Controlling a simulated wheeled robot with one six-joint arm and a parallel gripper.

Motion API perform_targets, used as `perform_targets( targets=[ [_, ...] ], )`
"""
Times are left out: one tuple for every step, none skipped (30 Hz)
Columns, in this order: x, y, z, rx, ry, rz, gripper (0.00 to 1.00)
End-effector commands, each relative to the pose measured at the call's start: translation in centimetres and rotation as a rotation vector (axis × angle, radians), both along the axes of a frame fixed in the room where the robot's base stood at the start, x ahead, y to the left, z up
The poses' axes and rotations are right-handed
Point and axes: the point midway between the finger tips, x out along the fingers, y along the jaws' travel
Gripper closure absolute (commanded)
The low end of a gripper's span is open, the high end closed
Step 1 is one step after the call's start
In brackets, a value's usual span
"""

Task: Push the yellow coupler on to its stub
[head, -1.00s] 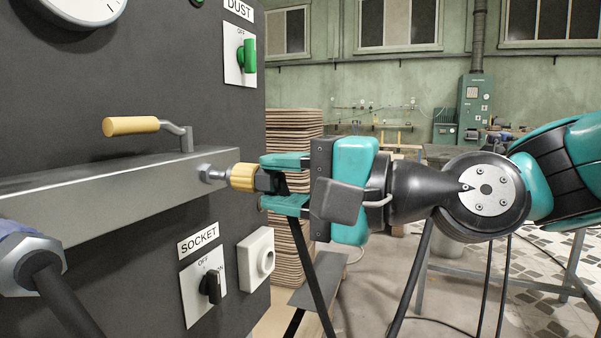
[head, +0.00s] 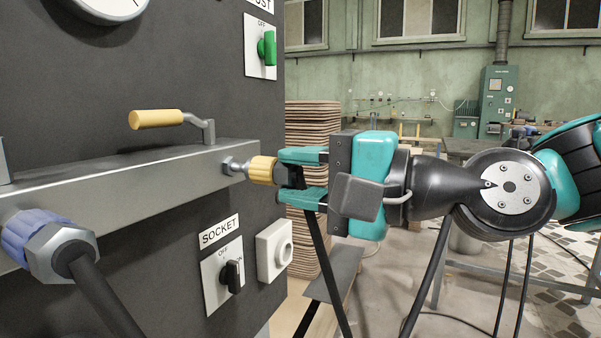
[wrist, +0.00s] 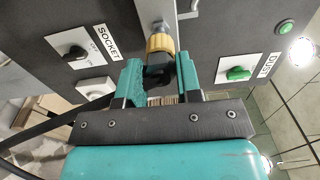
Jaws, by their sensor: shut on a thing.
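The yellow coupler (head: 262,170) is at the right end of the grey metal manifold (head: 130,190). It lies in line with the metal stub (head: 236,167), its front end at the stub; a short length of bare metal shows between the coupler and the hex base. I cannot tell how far the coupler sits over the stub. My gripper (head: 292,176) is shut on the dark rear part of the coupler, from the right. In the wrist view, the yellow coupler (wrist: 160,44) shows just beyond my two teal fingers (wrist: 160,76).
A yellow-handled lever (head: 160,119) stands on the manifold. A blue coupler (head: 38,236) with a black hose is at the left. The socket switch (head: 232,275) and outlet (head: 275,251) are below my gripper. Stacked boards (head: 312,123) stand behind it. A black hose hangs beneath my gripper.

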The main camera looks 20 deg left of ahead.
Motion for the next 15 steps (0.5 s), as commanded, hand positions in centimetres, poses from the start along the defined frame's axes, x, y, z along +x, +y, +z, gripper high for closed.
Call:
perform_targets(
  targets=[
    [0.00, 0.00, 0.02, 0.000, 0.000, 0.000, 1.00],
    [0.00, 0.00, 0.02, 0.000, 0.000, 0.000, 1.00],
    [0.00, 0.00, 0.02, 0.000, 0.000, 0.000, 1.00],
    [0.00, 0.01, 0.02, 0.000, 0.000, 0.000, 1.00],
    [0.00, 0.02, 0.03, 0.000, 0.000, 0.000, 1.00],
    [0.00, 0.06, 0.03, 0.000, 0.000, 0.000, 1.00],
    [0.01, 0.09, 0.04, 0.000, 0.000, 0.000, 1.00],
    [0.01, 0.14, 0.05, 0.000, 0.000, 0.000, 1.00],
    [0.02, 0.21, 0.06, 0.000, 0.001, 0.000, 1.00],
    [0.02, 0.27, 0.06, 0.000, 0.001, 0.000, 1.00],
    [0.03, 0.34, 0.07, 0.000, 0.001, 0.000, 1.00],
    [0.03, 0.43, 0.07, 0.000, 0.001, 0.001, 1.00],
    [0.05, 0.49, 0.08, 0.000, 0.001, 0.001, 1.00],
    [0.05, 0.56, 0.08, 0.000, 0.001, 0.001, 1.00],
    [0.06, 0.64, 0.09, 0.000, 0.001, 0.001, 1.00]
  ],
)
